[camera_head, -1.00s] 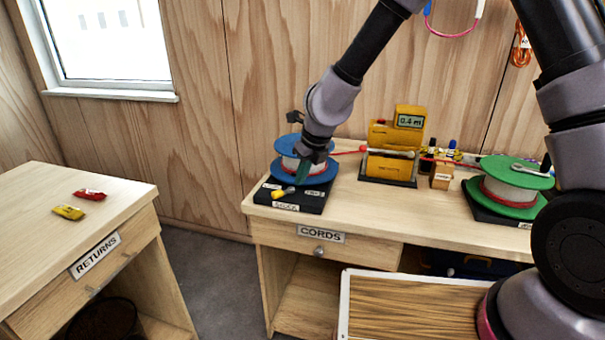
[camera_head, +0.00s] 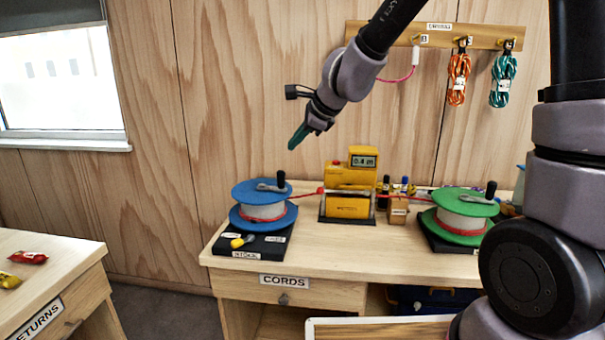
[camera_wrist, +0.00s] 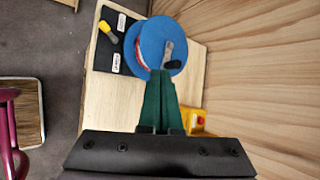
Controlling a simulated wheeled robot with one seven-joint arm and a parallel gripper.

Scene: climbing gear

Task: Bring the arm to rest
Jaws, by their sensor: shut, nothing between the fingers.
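My gripper (camera_head: 298,137) is raised in the air in front of the wooden wall, above and a little right of the blue spool. Its green fingers are closed together with nothing between them. In the wrist view the shut fingers (camera_wrist: 158,100) point toward the blue spool (camera_wrist: 163,45), which stands on its black base well below. The arm reaches down from the top of the head view, bent at the wrist.
The cords bench (camera_head: 310,262) holds the blue spool (camera_head: 262,205), a yellow meter (camera_head: 349,190) reading 0.4 m and a green spool (camera_head: 462,215). A yellow-handled tool (camera_head: 243,241) lies on the black base. Cord coils (camera_head: 458,80) hang on a wall rack. The returns table (camera_head: 60,262) is at left.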

